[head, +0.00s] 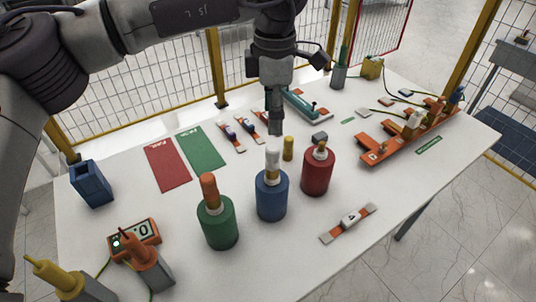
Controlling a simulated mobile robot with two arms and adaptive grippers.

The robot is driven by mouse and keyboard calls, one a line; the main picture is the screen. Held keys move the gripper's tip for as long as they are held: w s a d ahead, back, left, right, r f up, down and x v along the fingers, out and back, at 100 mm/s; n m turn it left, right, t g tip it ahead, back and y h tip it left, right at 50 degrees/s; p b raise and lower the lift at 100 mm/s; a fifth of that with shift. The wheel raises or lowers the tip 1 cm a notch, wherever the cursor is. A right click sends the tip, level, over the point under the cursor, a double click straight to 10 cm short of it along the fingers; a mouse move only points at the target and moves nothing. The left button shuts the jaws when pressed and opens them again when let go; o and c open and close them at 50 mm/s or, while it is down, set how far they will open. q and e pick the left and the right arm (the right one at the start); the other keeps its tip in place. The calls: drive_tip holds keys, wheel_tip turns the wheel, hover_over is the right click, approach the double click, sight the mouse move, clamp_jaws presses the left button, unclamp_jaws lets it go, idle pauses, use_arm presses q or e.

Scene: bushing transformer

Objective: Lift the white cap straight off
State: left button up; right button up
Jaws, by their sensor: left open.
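The white cap (272,160) stands upright on top of the blue cylinder (272,197) near the middle of the table. My left gripper (276,127) points straight down just above the cap, with its fingertips close to the cap's top. It is open and holds nothing. From this angle I cannot tell whether the fingertips touch the cap. My right gripper is not in view.
A green cylinder with an orange cap (218,226) and a red cylinder (317,174) flank the blue one. A small yellow cylinder (288,149) stands close behind. Red (167,164) and green (201,149) mats lie at the left.

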sight(271, 147)
use_arm(q)
wheel_tip(271, 147, down, 6)
drive_tip(key=shift+r+p, duration=0.25)
drive_tip(key=shift+p, duration=0.45)
drive_tip(key=shift+f, duration=0.25)
drive_tip(key=f+p, duration=0.1)
drive_tip(key=f, duration=0.1)
drive_tip(key=f+p, duration=0.2)
drive_tip(key=shift+w+a, duration=0.15)
drive_tip(key=shift+w, duration=0.05)
drive_tip(key=shift+f, duration=0.6)
clamp_jaws()
drive_tip(key=shift+w, duration=0.1)
